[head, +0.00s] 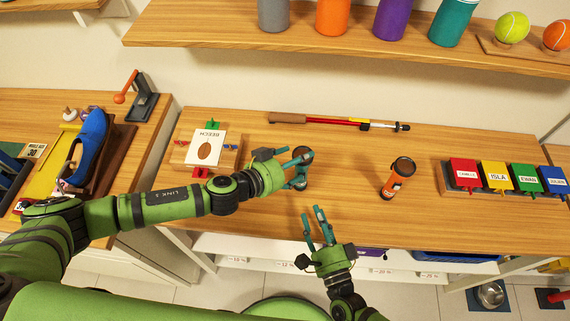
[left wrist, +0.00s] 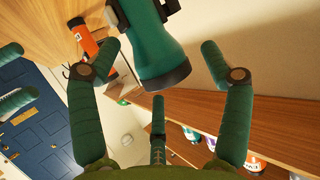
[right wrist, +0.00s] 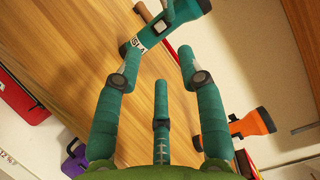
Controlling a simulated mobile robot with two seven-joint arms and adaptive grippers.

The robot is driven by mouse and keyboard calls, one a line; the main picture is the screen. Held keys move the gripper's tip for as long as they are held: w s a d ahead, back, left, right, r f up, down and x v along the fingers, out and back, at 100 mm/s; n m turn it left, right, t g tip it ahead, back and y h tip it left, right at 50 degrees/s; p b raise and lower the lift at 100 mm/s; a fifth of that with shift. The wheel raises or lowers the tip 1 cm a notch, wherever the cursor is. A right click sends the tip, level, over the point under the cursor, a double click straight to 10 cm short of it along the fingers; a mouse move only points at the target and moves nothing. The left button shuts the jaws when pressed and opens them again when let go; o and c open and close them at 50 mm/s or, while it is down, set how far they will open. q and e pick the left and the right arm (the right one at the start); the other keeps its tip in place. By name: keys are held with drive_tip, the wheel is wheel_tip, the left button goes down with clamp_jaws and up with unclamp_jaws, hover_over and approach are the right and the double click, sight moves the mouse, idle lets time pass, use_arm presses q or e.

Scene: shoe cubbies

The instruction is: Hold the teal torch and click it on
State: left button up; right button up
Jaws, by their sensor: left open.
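The teal torch (head: 304,153) stands upright on the wooden counter, its dark-rimmed head up, partly hidden by my left gripper in the head view. My left gripper (head: 297,168) is open, with its fingers close around the torch. In the left wrist view the torch (left wrist: 153,50) lies between the spread fingertips, and no closed grip shows. In the right wrist view the torch (right wrist: 165,28) carries a white label with dark letters. My right gripper (head: 318,228) is open and empty at the counter's front edge, apart from the torch.
An orange torch (head: 397,178) stands to the right. A red pole (head: 335,121) lies behind. A BEECH card (head: 207,147) on a wooden stand is at left. Coloured name tags (head: 497,175) stand at right. A shelf (head: 270,45) with bottles hangs above. Bare counter lies between the torches.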

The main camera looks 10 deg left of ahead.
use_arm(q)
drive_tip(key=shift+w+d+f, duration=0.15)
drive_tip(key=shift+w+d, duration=0.05)
drive_tip(key=shift+d, duration=0.05)
drive_tip(key=c, duration=1.3)
drive_tip(key=shift+o, duration=0.2)
use_arm(e)
clamp_jaws()
